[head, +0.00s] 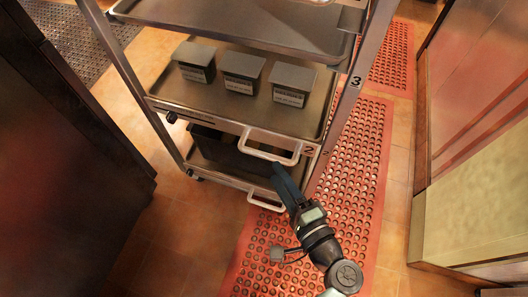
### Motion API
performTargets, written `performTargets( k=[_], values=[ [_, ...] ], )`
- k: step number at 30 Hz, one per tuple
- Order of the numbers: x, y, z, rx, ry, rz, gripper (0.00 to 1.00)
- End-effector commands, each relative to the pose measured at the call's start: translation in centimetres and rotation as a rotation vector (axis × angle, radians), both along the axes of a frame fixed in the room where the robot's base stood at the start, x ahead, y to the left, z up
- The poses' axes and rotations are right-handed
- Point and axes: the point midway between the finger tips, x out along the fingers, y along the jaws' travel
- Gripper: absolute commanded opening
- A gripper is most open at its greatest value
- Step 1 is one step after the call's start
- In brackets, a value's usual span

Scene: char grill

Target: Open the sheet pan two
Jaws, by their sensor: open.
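The sheet pan marked 2 (228,118) sits at the middle level of a metal rack and bears three grey lidded boxes. Its pale loop handle (262,153) sticks out from the front edge, beside the number 2. My gripper (278,170) is open, with its dark fingers just below the right part of this handle. The fingertips overlap or nearly meet the handle in the picture; I cannot tell whether they touch it. The pan appears to sit within the rack.
A higher pan (245,28) and a lower pan (222,176) share the rack; the lower one has its own handle (266,201). A post marked 3 (350,95) stands right. A dark cabinet (60,160) is left. Red perforated mats (350,190) cover floor at right.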

Motion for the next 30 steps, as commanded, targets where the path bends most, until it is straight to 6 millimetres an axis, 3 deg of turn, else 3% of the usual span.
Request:
performTargets(
  k=[9, 15, 23, 30],
  values=[
    [5.1, 2.6, -0.9, -0.002, -0.001, 0.001, 0.5],
    [6.3, 3.2, -1.0, -0.003, 0.0, -0.002, 0.5],
    [6.4, 3.3, -1.0, -0.003, 0.0, -0.002, 0.5],
    [6.3, 3.3, -1.0, -0.003, 0.0, -0.002, 0.1]
  ],
)
